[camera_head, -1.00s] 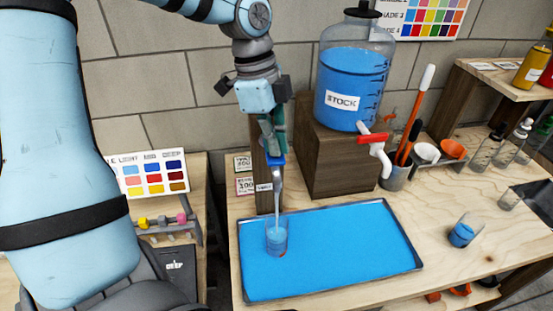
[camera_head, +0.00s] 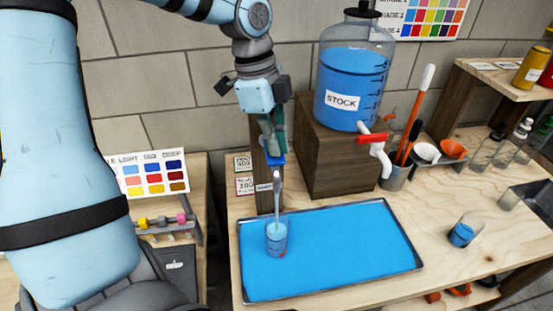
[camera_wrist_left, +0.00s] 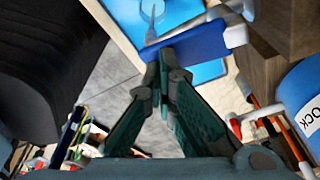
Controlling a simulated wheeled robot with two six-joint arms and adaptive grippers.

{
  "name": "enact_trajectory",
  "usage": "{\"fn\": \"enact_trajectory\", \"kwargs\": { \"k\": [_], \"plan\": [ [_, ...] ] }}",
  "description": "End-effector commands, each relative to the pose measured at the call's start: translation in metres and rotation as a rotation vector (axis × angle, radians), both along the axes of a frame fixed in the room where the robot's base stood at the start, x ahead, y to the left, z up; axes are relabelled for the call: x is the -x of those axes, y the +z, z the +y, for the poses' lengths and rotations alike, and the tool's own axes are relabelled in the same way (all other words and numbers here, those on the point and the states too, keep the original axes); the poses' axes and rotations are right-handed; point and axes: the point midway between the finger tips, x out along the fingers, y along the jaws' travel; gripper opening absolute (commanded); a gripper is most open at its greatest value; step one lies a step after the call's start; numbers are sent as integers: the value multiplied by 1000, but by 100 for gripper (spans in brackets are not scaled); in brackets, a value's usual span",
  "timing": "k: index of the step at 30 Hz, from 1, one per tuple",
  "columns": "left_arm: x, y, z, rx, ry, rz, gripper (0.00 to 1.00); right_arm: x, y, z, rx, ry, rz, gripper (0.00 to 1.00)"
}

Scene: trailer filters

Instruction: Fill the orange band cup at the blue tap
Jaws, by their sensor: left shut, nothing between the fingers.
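The blue tap (camera_head: 275,160) is on a wooden post left of the stock jar; its blue lever (camera_wrist_left: 195,45) crosses the top of the left wrist view. A pale stream (camera_head: 277,192) runs from its spout down into a clear cup (camera_head: 276,240) standing in the tray. The cup holds light blue liquid, and a faint orange-red trace shows near its base; I cannot clearly make out a band. My left gripper (camera_head: 271,146) is shut and empty, its fingertips (camera_wrist_left: 163,76) right at the lever; whether they touch is unclear. My right gripper is out of view.
The metal tray (camera_head: 330,289) has a blue surface. The stock jar (camera_head: 352,85) with a red-handled tap (camera_head: 372,139) stands on a wooden block behind it. Another cup with blue liquid (camera_head: 463,233) stands on the bench to the right. Bare bench lies between them.

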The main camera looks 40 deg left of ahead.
Motion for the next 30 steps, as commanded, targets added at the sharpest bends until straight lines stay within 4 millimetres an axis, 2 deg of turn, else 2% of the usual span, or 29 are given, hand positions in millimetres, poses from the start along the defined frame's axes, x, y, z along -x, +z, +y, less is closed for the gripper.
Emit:
{"fn": "enact_trajectory", "kwargs": {
  "k": [2,6,11,18,30],
  "plan": [
    [0,8,0,0,0,-1,0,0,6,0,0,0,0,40],
    [0,40,0,0,-1,0,0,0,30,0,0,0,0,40],
    [0,49,0,1,-1,-1,0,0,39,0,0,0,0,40],
    [0,86,0,1,0,0,0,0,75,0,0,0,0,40],
    [0,85,0,1,0,0,0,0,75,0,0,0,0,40]
  ]
}}
